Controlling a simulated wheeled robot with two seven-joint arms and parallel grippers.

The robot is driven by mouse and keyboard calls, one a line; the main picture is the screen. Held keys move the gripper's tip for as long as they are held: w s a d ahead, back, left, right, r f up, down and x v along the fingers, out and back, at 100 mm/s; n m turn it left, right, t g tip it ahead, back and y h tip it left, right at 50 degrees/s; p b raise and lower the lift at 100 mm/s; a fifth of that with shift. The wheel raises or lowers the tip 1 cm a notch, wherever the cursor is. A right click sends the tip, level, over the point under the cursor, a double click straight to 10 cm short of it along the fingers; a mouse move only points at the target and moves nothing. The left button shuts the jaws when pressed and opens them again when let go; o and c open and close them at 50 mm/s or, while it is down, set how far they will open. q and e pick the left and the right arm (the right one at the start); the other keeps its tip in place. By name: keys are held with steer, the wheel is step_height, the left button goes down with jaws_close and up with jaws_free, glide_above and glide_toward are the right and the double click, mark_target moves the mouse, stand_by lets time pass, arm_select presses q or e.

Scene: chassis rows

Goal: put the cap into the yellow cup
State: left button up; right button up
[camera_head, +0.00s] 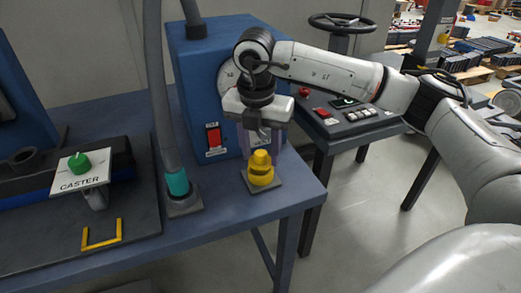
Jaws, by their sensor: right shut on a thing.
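The yellow cup (261,177) stands on a small grey plate near the right corner of the blue table. A yellow piece that looks like the cap (260,158) is directly over the cup; I cannot tell whether it sits inside the cup or just above it. My right gripper (261,148) comes down from above and is shut on this cap, one finger on each side. The lower fingertips are hard to make out. My left gripper is not in view.
A blue cabinet (188,105) with a red switch (213,136) stands close behind the gripper. A grey hose with a teal end (177,183) rises left of the cup. A CASTER plate (81,181) with a green knob is further left. The table's front edge is near.

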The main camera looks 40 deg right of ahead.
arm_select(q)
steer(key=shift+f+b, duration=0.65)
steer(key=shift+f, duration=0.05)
arm_select(e)
steer(key=shift+f, duration=0.9)
steer(key=o, duration=1.1)
steer(key=shift+a+r, duration=0.1)
steer(key=shift+r, duration=0.45)
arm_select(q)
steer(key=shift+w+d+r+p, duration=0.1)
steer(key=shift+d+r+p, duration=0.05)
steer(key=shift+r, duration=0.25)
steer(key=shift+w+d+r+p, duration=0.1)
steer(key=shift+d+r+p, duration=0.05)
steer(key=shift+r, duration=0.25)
arm_select(e)
steer(key=r, duration=0.9)
steer(key=shift+s+a, duration=0.35)
steer(key=shift+a, duration=0.05)
